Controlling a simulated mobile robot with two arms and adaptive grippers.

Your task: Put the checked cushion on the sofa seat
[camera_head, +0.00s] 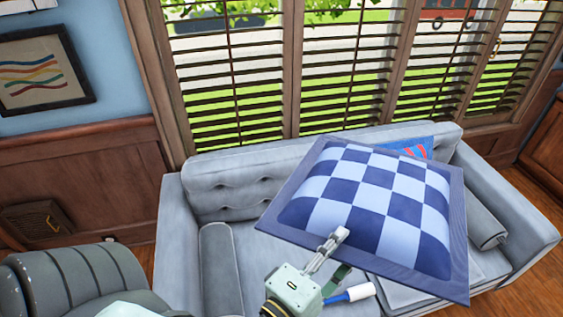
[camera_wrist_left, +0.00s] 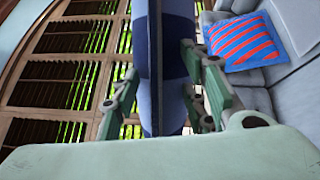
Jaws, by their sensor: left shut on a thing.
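The blue checked cushion (camera_head: 372,200) is held up in front of the grey sofa in the head view, tilted and apart from the seat as far as I can see. My left gripper (camera_head: 335,240) is shut on its near edge. In the left wrist view the cushion (camera_wrist_left: 158,60) stands edge-on between the fingers of my left gripper (camera_wrist_left: 160,100). The sofa seat (camera_head: 262,262) shows bare to the left of the cushion; the cushion hides much of the middle and right of it. My right gripper is not in view.
A blue and red striped cushion (camera_wrist_left: 243,42) lies on the sofa, mostly hidden behind the checked one in the head view. Grey bolsters lie at the left (camera_head: 220,268) and right (camera_head: 484,218) arms. A blue and white roller-like item (camera_head: 350,294) shows on the seat. A grey armchair (camera_head: 75,280) stands front left.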

